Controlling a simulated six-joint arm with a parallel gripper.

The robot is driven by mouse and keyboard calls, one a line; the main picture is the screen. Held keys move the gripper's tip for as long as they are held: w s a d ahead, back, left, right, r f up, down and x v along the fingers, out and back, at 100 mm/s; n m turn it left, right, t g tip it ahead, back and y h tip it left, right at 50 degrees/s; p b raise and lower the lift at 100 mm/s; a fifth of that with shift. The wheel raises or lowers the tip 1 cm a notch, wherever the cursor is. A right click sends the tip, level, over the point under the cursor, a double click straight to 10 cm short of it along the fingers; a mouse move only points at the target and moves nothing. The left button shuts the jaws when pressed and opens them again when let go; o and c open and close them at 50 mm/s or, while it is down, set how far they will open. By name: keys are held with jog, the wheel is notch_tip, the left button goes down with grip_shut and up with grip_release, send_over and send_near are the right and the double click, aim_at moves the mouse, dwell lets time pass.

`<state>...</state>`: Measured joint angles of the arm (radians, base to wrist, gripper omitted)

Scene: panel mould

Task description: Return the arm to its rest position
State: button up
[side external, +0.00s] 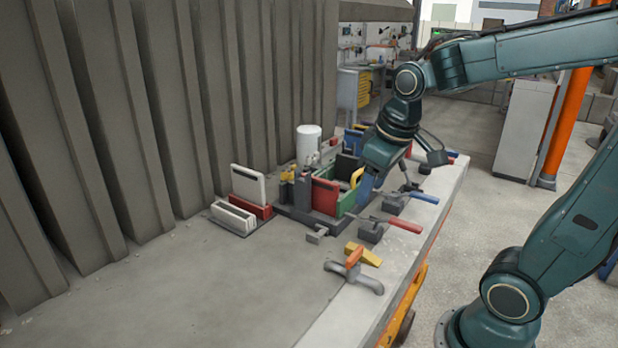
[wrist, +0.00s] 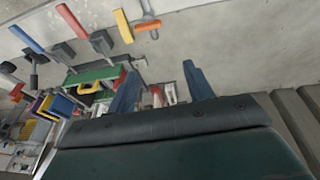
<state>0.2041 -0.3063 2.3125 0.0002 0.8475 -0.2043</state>
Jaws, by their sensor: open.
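My gripper (side external: 367,190) reaches down from the right over the panel mould, its blue fingers close to the mould's green side (side external: 347,202). In the wrist view my gripper (wrist: 162,84) has its two blue fingers well apart, and I see no part held between them. The panel mould stands on a dark base (side external: 300,214) with a red panel (side external: 325,196) at its front. The green side also shows in the wrist view (wrist: 92,75). My wrist hides part of the mould's far right side, and I cannot tell whether the fingers touch it.
A rack (side external: 234,222) with white and red panels stands left of the mould. A ribbed wall stands behind. The front-left bench is clear.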

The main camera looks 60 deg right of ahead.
jog(key=s+a+r+t, duration=0.2)
jog(key=s+a, duration=0.3)
jog(key=s, duration=0.3)
jog(key=shift+s+a+r+y, duration=0.15)
jog(key=shift+s+a+y, duration=0.15)
jog(key=shift+y, duration=0.1)
